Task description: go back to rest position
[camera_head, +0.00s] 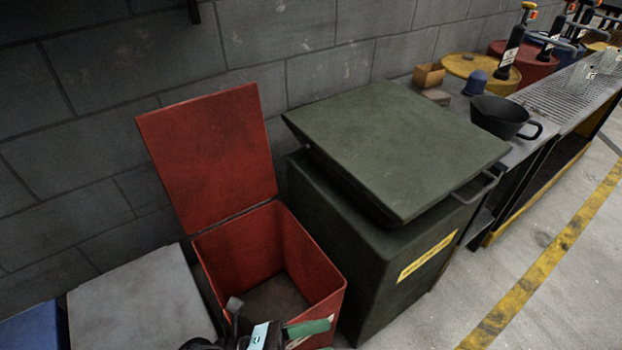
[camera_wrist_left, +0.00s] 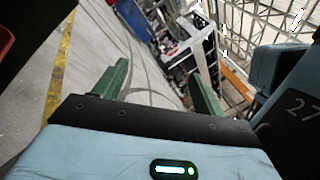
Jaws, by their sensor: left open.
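My left gripper (camera_head: 270,335) is at the bottom edge of the head view, in front of the red bin (camera_head: 318,262). One green finger shows there against the bin's front, and the rest is partly cut off. In the left wrist view my left gripper (camera_wrist_left: 160,88) has its two green fingers wide apart with nothing between them. Whether it touches the bin cannot be told. My right gripper is in neither view.
The red bin's lid (camera_head: 210,155) stands open against the block wall. A dark green bin (camera_head: 400,150) with its lid down stands to the right, a grey-topped box (camera_head: 140,300) to the left. A workbench with a black pan (camera_head: 500,117) runs back right. Floor with a yellow line (camera_head: 560,245) is clear.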

